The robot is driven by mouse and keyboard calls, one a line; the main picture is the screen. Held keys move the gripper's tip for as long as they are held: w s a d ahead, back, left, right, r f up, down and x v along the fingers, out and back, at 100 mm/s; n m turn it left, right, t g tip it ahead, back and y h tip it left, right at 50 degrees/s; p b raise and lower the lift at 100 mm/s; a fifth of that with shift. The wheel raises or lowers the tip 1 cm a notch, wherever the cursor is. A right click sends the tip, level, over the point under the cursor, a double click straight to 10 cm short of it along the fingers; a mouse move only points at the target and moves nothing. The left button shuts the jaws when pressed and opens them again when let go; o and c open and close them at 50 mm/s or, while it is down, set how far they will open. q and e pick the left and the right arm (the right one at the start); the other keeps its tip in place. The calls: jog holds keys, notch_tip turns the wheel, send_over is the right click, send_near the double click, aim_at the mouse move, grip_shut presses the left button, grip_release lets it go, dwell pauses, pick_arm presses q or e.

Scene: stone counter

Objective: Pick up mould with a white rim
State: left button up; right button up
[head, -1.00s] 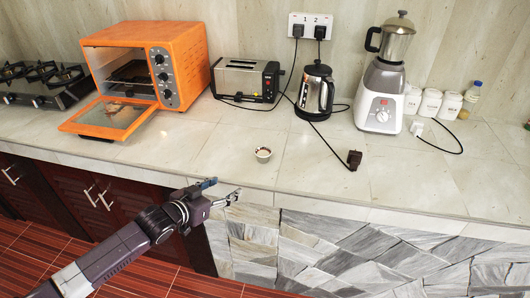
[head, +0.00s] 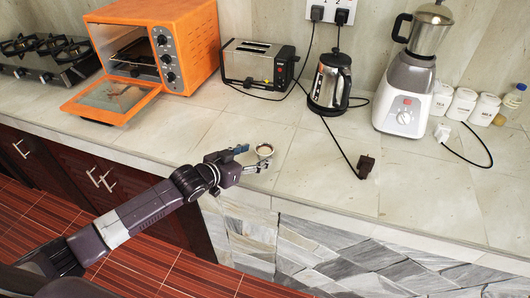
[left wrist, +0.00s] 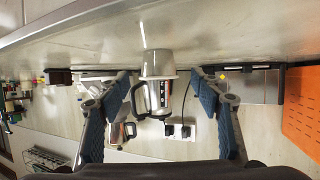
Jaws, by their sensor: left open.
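The mould with a white rim (head: 264,150) is a small cup standing on the stone counter near its front edge. In the left wrist view, which is upside down, the mould (left wrist: 158,64) shows near the middle, between the two blue-padded fingers with gaps on both sides. My left gripper (head: 251,158) is open and low over the counter edge, its fingertips right at the mould in the head view. It also shows open in the left wrist view (left wrist: 160,78). I cannot tell whether any finger touches the mould. My right gripper is not in view.
A black plug (head: 365,166) lies on the counter right of the mould. Behind stand an orange oven (head: 196,45) with its door down, a toaster (head: 259,66), a kettle (head: 329,82) and a blender (head: 408,95). The counter around the mould is clear.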

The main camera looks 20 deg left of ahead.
aim_at(265, 151)
pick_arm(q)
jog(key=x, duration=0.2)
jog(key=p+x, duration=0.1)
jog(key=x, duration=0.1)
jog(key=shift+w+d+r, duration=0.1)
jog(key=shift+w+d, duration=0.1)
jog(key=shift+w, duration=0.1)
jog(key=shift+w+d, duration=0.1)
jog(key=shift+w, duration=0.2)
jog(key=shift+f, duration=0.25)
jog(key=shift+c, duration=1.3)
jog(key=c, duration=1.1)
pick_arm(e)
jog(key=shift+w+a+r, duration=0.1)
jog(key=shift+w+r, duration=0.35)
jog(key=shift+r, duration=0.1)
